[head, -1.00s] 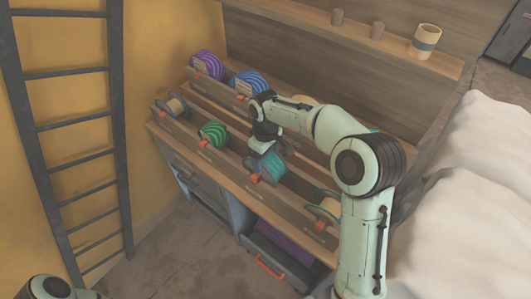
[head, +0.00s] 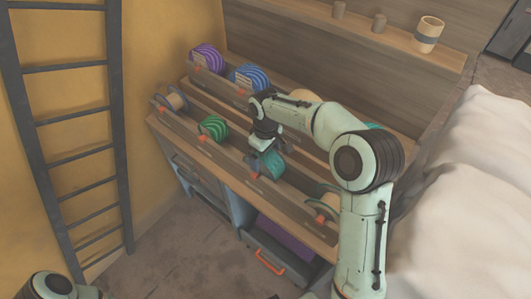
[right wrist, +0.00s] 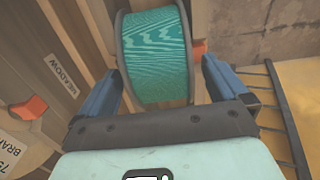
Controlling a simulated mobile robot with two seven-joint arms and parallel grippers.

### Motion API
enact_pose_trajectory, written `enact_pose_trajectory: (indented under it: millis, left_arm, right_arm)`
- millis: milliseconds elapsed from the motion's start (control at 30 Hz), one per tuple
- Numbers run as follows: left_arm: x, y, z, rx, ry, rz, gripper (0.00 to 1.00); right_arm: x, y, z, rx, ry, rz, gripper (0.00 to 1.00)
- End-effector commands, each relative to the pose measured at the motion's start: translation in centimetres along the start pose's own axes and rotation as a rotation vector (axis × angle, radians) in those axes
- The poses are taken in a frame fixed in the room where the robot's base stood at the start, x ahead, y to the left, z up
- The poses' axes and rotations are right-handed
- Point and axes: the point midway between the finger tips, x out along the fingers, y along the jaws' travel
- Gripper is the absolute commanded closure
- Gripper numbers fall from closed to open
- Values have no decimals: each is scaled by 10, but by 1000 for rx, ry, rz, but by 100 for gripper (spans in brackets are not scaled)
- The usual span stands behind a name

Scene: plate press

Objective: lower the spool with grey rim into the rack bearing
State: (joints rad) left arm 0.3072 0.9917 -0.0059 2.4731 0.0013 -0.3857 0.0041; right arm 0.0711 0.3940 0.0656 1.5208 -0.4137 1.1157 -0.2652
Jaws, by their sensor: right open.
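The spool with grey rim, wound in teal (head: 270,166), is in the front row of the rack (head: 228,158), below my right gripper (head: 264,148). In the right wrist view the teal spool (right wrist: 155,52) shows its grey rims between the two blue fingers of my open right gripper (right wrist: 160,75). A gap shows between the spool and the fingers. Its axle ends and the bearing under it are hidden, so I cannot tell how fully it is seated. Only a piece of my left arm shows at the lower left; its gripper is out of view.
A green spool (head: 213,128) and a tan spool (head: 172,100) stand left in the front row. Purple (head: 208,58) and blue (head: 252,77) spools stand behind. Another spool (head: 328,206) is to the right. A shelf (head: 300,20) with cups runs above; a ladder (head: 68,121) stands left.

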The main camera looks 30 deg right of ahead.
Motion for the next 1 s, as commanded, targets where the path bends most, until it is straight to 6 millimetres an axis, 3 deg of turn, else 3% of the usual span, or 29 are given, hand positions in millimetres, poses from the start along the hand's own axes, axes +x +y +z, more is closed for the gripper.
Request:
enact_pose_trajectory:
  millis: [167,400,600,800,1000]
  left_arm:
    - [-4,2,-2,1,3,1,57]
    - [-14,8,-7,4,10,4,57]
    - [-23,12,-12,6,17,6,57]
    - [-26,14,-14,7,21,7,57]
    - [-26,14,-14,7,20,7,57]
  right_arm:
    - [-23,0,-1,0,6,3,0]
    - [-80,0,-2,0,9,3,0]
    - [-117,0,-1,0,7,3,0]
    - [-133,0,-1,0,6,2,0]
    - [-134,0,0,0,4,1,0]
